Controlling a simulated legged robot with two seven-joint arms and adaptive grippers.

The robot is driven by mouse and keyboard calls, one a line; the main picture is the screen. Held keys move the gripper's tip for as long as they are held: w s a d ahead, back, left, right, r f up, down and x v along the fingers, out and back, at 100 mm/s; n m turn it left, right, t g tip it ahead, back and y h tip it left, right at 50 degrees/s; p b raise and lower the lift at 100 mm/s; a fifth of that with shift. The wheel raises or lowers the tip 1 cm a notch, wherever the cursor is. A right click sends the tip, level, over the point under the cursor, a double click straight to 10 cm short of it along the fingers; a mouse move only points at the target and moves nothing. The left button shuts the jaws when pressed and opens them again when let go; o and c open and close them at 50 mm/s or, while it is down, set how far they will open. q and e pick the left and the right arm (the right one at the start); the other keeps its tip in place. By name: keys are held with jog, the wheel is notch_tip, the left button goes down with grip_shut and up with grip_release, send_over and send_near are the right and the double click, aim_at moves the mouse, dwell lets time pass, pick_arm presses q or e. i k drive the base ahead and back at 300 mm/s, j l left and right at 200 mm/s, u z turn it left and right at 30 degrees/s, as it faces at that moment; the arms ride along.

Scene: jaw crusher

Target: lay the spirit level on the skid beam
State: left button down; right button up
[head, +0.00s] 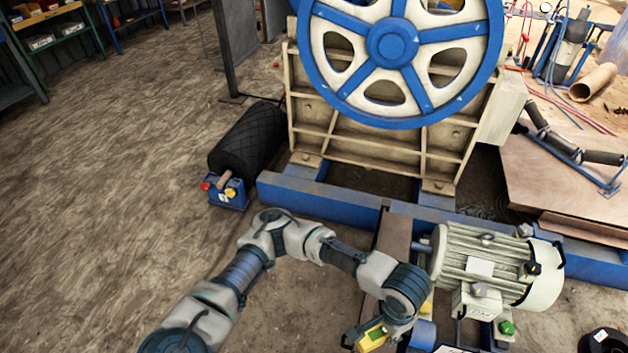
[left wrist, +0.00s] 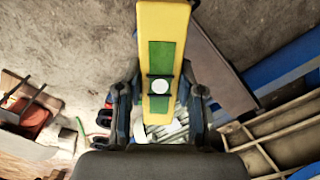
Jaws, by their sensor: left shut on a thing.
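The spirit level (left wrist: 162,45) is a yellow bar with green panels and a white round spot, seen close up in the left wrist view. My left gripper (left wrist: 160,95) is shut on it, one finger on each side. In the head view a yellow end of the level (head: 372,338) shows at the bottom, beside my left gripper (head: 385,335); the rest is hidden by my wrist. The blue skid beam (head: 330,203) runs below the crusher's wheel, beyond my left gripper. The level is apart from this beam. My right gripper is not in view.
A ribbed motor (head: 485,265) stands right of my left wrist. A brown plate (head: 393,240) lies between it and my forearm. The crusher's blue and white flywheel (head: 392,42) rises behind the beam. A blue battery-like box (head: 228,195) sits at the beam's left; floor further left is clear.

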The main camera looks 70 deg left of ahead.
aim_at(364, 199)
jog(key=j+z, duration=0.15)
jog(key=j, duration=0.6)
jog(key=k+j+z, duration=0.1)
jog(key=j, duration=0.65)
jog(key=k+j+z, duration=0.15)
jog(key=j, duration=0.6)
jog(key=i+j, duration=0.8)
jog(key=j, duration=0.2)
jog(key=i+j+z, duration=0.1)
jog(key=i+j, duration=0.3)
jog(key=j, duration=0.1)
